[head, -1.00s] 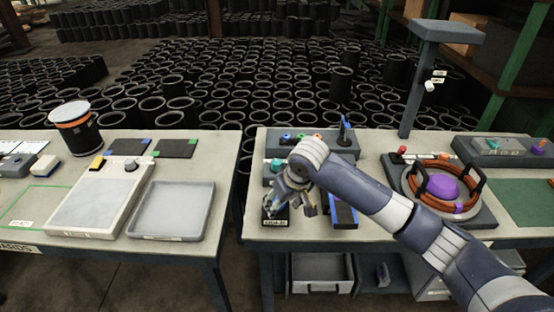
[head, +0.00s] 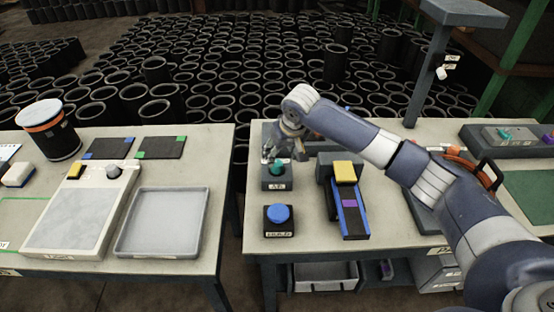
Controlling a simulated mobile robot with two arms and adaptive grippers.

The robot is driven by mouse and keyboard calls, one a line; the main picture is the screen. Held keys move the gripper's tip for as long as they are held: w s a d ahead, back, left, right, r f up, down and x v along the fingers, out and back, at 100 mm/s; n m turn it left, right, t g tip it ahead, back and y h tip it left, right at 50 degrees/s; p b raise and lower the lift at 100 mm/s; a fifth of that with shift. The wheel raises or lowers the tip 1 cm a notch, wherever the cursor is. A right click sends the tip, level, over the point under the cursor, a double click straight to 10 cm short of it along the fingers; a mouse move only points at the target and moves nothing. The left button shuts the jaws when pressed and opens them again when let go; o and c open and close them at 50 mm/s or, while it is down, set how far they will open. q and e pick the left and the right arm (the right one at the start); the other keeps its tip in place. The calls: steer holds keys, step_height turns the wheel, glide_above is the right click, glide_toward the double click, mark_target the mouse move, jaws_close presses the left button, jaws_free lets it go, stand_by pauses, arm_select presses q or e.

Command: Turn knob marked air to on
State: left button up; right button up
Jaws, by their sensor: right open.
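A teal knob (head: 277,168) sits on a small grey box (head: 266,184) on the right-hand table. The box's front label looks like "AIR". My right gripper (head: 284,157) is open, with its fingers pointing down over the back of this box, close to the knob. It partly hides the knob's far side, and I cannot tell whether the fingers touch it. The knob's on and off marks are not readable. My left gripper is not in view.
A blue round button (head: 278,214) on a dark box stands in front of the knob box. A rail with a yellow block (head: 345,172) lies to its right. A grey post (head: 429,75) rises at the back right. The table's front left corner is clear.

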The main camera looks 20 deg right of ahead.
mark_target(277, 164)
steer(key=x, duration=0.5)
steer(key=shift+p+x, duration=0.3)
steer(key=shift+x, duration=0.7)
steer(key=shift+w+f, duration=0.1)
steer(key=shift+f, duration=0.05)
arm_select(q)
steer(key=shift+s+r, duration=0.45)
arm_select(e)
steer(key=c, duration=1)
